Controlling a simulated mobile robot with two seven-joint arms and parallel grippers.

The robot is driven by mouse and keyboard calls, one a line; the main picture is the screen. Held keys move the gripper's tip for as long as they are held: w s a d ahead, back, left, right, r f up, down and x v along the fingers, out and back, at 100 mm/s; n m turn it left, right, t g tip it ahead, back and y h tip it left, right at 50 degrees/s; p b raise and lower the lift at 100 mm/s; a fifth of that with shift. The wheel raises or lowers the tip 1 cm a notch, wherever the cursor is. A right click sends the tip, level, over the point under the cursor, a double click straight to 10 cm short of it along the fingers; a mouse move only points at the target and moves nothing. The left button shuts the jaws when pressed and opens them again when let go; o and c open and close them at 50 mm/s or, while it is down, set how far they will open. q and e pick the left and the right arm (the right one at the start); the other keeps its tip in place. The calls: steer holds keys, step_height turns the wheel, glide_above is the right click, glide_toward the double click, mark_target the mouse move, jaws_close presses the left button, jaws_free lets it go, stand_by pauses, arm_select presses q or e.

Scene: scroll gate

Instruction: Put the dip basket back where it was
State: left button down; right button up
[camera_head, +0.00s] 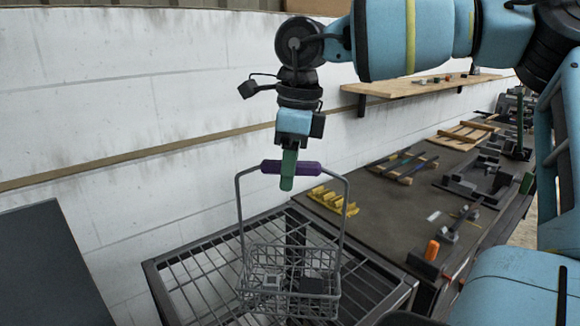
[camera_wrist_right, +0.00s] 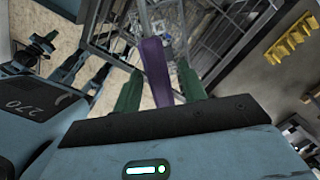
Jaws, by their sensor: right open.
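The dip basket (camera_head: 290,262) is a grey wire basket with a tall wire bail and a purple grip (camera_head: 291,167) on top. It appears upright on the wire rack (camera_head: 200,275); small grey and dark parts seem to lie inside it. My right gripper (camera_head: 288,180), with green fingers, is pointing down at the purple grip. In the right wrist view the purple grip (camera_wrist_right: 156,70) lies between the two open fingers (camera_wrist_right: 158,88), with a gap visible on each side. My left gripper is not in view.
A dark workbench (camera_head: 375,205) stands right of the rack, with yellow parts (camera_head: 333,200), an orange-topped tool (camera_head: 432,250) and other fixtures. A wooden shelf (camera_head: 420,86) hangs on the white wall (camera_head: 110,110) behind. A dark panel (camera_head: 45,270) stands at the left.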

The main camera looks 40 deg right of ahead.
step_height(320, 180, up, 12)
steer(key=s, duration=0.1)
steer(key=shift+d, duration=0.45)
